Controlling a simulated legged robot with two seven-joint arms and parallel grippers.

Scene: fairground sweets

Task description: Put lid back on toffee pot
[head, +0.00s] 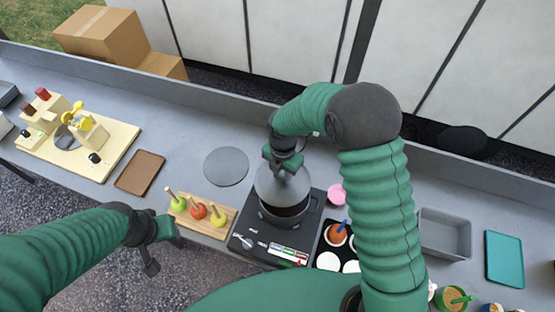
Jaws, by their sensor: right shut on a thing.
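The dark toffee pot (283,218) stands on a black hob unit (246,241) near the middle of the counter. The grey lid (268,185) is over the pot's mouth and covers it from this view. I cannot tell whether it touches the rim all round. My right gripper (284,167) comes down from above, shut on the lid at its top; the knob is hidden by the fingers. My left gripper (161,256) is open and empty, in front of the counter's near edge at the left, away from the pot.
A wooden rack (212,232) with several toffee apples stands left of the pot. A flat grey disc (226,166) lies behind it. A black tray with cups (328,261) and a pink item (336,194) are close right. A grey bin (444,233) stands farther right.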

